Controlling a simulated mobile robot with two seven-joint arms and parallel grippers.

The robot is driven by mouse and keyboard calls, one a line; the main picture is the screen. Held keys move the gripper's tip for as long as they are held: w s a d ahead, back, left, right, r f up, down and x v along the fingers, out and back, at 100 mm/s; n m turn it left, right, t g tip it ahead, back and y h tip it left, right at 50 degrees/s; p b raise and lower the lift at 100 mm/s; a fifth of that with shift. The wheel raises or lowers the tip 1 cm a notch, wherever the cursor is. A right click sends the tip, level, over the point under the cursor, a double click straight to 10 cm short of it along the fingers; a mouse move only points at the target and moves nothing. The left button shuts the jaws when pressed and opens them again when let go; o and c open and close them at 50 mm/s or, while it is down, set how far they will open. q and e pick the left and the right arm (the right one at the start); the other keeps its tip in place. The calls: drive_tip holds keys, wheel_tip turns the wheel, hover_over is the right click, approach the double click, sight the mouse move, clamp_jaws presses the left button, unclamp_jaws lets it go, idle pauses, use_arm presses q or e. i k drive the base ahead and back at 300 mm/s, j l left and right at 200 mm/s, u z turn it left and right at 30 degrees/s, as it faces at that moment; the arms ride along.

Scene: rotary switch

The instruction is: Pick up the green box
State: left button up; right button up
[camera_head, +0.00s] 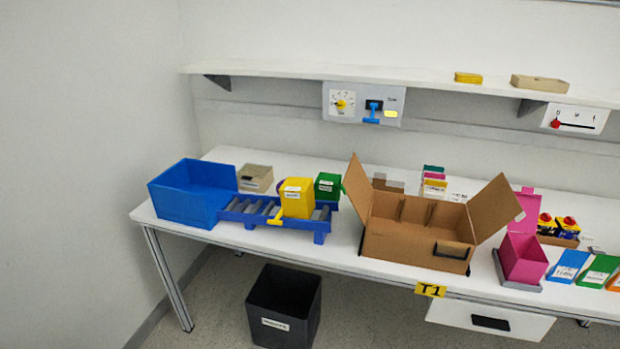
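A green box (327,184) with a white label stands at the right end of the blue roller conveyor (262,219) on the table. It is behind and to the right of a yellow box (297,201), which hides a little of its left side. The left flap of an open cardboard box is just to its right. Neither of my grippers is in view.
A blue bin (187,203) stands left of the conveyor. The open cardboard box (412,250) fills the table's middle, with a pink box (524,259) to its right. A shelf (340,74) runs above; a black bin (286,301) stands on the floor in front.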

sight(327, 185)
drive_tip(key=i+l+u, duration=0.25)
drive_tip(key=i, duration=0.75)
drive_tip(key=j, duration=0.1)
